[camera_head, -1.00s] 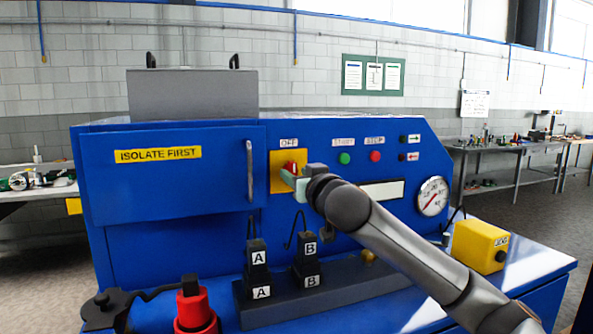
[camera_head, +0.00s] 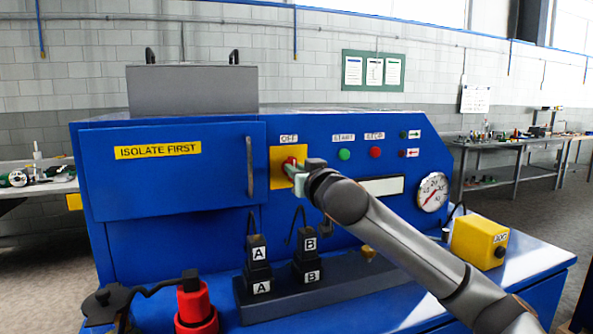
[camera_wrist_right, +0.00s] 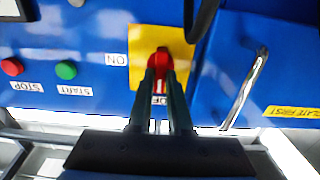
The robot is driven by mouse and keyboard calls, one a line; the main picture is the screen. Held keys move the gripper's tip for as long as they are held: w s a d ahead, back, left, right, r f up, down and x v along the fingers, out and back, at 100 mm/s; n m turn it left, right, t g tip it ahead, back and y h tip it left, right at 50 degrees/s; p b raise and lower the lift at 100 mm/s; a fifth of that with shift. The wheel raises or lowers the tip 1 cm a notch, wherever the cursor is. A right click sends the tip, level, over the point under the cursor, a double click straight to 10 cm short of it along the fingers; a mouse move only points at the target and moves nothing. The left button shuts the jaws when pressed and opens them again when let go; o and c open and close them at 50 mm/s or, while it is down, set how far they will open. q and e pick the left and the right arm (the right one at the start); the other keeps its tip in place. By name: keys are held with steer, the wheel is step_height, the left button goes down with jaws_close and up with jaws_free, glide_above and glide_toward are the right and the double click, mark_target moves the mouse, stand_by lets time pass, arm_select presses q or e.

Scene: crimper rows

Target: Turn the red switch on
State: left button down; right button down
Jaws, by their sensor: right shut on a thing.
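The red switch (camera_head: 289,161) sits on a yellow plate (camera_head: 276,182) on the front of the blue machine, under an OFF label (camera_head: 289,139). In the right wrist view, which is upside down, the red handle (camera_wrist_right: 161,60) stands between my fingers and lines up with the OFF label; an ON label (camera_wrist_right: 116,59) is to the left of the plate. My right gripper (camera_head: 296,170), also in the wrist view (camera_wrist_right: 161,80), is shut on the red switch. It hides part of the handle and, in the head view, the ON label. My left gripper is not in view.
A green START button (camera_head: 344,154) and red STOP button (camera_head: 376,153) are right of the switch. A door handle (camera_head: 250,168) is to its left. Below stand black plugs A (camera_head: 257,262) and B (camera_head: 307,256), a red plug (camera_head: 195,304) and a yellow box (camera_head: 479,243).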

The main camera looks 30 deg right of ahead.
steer(key=shift+f, duration=0.1)
stand_by(0.3)
steer(key=shift+d+f+m+p, duration=0.15)
steer(key=shift+m+p, duration=0.5)
steer(key=shift+m, duration=3.8)
steer(key=shift+d+f+m+p, duration=0.1)
steer(key=shift+m+p, duration=0.5)
steer(key=shift+m, duration=3.85)
steer(key=shift+f, duration=0.1)
steer(key=c, duration=0.8)
jaws_free()
steer(key=shift+s, duration=0.1)
steer(key=shift+c, duration=0.2)
steer(key=shift+s, duration=0.1)
